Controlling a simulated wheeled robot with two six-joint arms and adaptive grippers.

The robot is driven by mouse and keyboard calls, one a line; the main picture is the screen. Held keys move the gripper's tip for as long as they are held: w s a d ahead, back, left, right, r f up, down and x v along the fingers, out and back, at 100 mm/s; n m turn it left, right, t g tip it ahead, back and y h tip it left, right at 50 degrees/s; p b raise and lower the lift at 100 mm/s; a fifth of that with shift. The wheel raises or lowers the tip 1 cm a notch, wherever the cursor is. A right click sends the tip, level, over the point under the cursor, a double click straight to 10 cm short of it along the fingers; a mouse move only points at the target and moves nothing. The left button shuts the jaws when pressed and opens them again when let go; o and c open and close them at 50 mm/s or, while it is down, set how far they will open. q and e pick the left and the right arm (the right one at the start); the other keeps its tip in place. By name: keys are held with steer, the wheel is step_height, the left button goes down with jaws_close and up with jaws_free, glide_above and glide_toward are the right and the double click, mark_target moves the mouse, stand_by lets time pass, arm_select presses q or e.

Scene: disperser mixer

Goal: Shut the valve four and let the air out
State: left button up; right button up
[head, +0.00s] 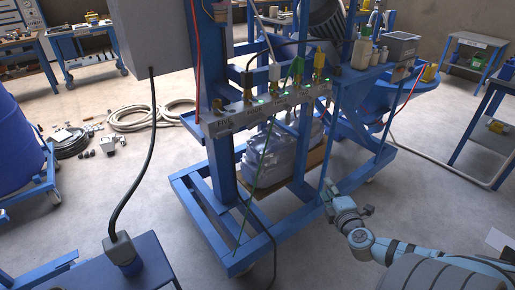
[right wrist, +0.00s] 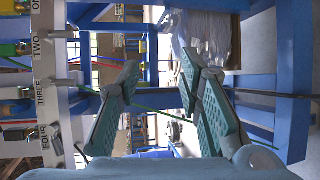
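The valve manifold (head: 265,113) is a pale bar on the blue frame, with brass valves and green lights in the head view. In the right wrist view it stands sideways at the left (right wrist: 62,95), labelled ONE, TWO, THREE and FOUR. Valve four (right wrist: 22,134) is lowest there; in the head view it is the left one of the row (head: 248,94), below a black hose. Its handle position is too small to tell. My right gripper (head: 328,190) is open and empty, below and right of the manifold; its parted fingers show in the wrist view (right wrist: 160,70). My left gripper is not visible.
A wrapped clear-plastic load (head: 272,155) sits inside the frame behind the manifold. A green hose (head: 257,165) and a black hose hang in front. Bottles (head: 362,52) and a grey bin (head: 399,48) stand at the right.

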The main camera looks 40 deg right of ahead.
steer(key=w+a+r+n+t+y+b, duration=0.1)
steer(key=w+a+r+n+t+y, duration=0.1)
steer(key=w+a+r+n+t, duration=0.35)
steer(key=n+t+y+b, duration=0.1)
steer(key=t+y+b, duration=0.1)
steer(key=y+b, duration=0.3)
glide_toward(254, 126)
steer(key=h+b, duration=0.1)
steer(key=p+x, duration=0.1)
steer(key=x, duration=0.2)
steer(key=p+x, duration=0.1)
steer(key=x, duration=0.2)
steer(key=shift+w+a+r, duration=0.15)
steer(key=shift+w+r, duration=0.05)
steer(key=shift+r, duration=0.1)
steer(key=shift+w+f+n+g+p, duration=0.1)
steer(key=shift+w+n+g+p, duration=0.15)
steer(key=shift+w+p, duration=0.75)
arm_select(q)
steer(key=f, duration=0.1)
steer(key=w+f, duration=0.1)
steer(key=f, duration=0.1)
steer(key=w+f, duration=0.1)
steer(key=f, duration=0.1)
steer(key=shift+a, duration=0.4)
arm_select(e)
steer(key=shift+w, duration=0.15)
jaws_close()
